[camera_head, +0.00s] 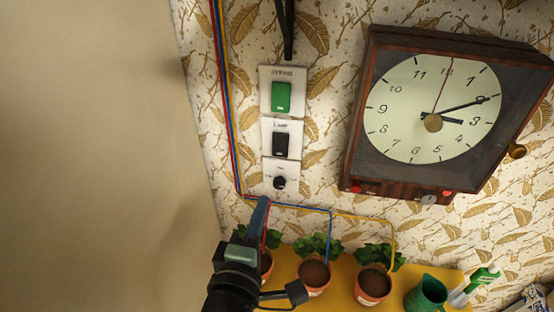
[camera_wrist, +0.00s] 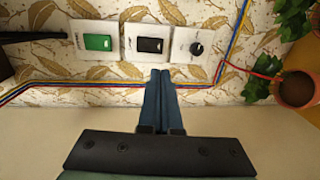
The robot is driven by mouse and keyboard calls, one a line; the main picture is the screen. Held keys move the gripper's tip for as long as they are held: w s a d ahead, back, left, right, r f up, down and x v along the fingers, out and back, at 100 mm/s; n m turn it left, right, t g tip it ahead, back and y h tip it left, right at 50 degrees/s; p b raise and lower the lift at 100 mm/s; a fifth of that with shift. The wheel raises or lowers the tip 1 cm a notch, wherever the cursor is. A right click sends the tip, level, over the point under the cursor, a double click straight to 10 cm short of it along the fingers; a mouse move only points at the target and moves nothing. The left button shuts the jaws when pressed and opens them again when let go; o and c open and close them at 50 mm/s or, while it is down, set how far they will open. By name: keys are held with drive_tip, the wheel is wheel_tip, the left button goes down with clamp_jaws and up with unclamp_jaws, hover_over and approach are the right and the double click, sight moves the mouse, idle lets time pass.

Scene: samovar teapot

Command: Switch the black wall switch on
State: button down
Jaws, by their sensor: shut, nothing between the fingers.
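The black wall switch (camera_head: 280,145) is a rocker on a white plate, in the middle of a column of three wall plates. It also shows in the wrist view (camera_wrist: 150,45), between the green switch and the knob. My gripper (camera_wrist: 162,72) is shut and empty, its blue fingers pointing at the wall, with the tips just below the black switch's plate in that view. In the head view my gripper (camera_head: 262,200) is below the knob plate. A gap between the fingertips and the wall cannot be judged. Which way the rocker is tipped is too small to tell.
A green switch (camera_head: 281,97) is above the black one and a black knob (camera_head: 280,182) below it. Coloured wires (camera_head: 232,130) run beside the plates. A wall clock (camera_head: 435,110) hangs at right. Potted plants (camera_head: 314,272) stand on a yellow shelf (camera_head: 340,292) below.

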drive_tip(key=p, duration=0.4)
approach(280, 155)
drive_tip(key=x, duration=0.5)
drive_tip(key=shift+w+r, duration=0.15)
drive_tip(key=shift+w, duration=0.05)
drive_tip(key=shift+w+d+f, duration=0.2)
drive_tip(key=shift+w, duration=0.5)
drive_tip(key=b, duration=0.2)
drive_tip(key=shift+w+f+b, duration=0.2)
drive_tip(key=shift+f+b, duration=0.15)
drive_tip(key=shift+r, duration=0.3)
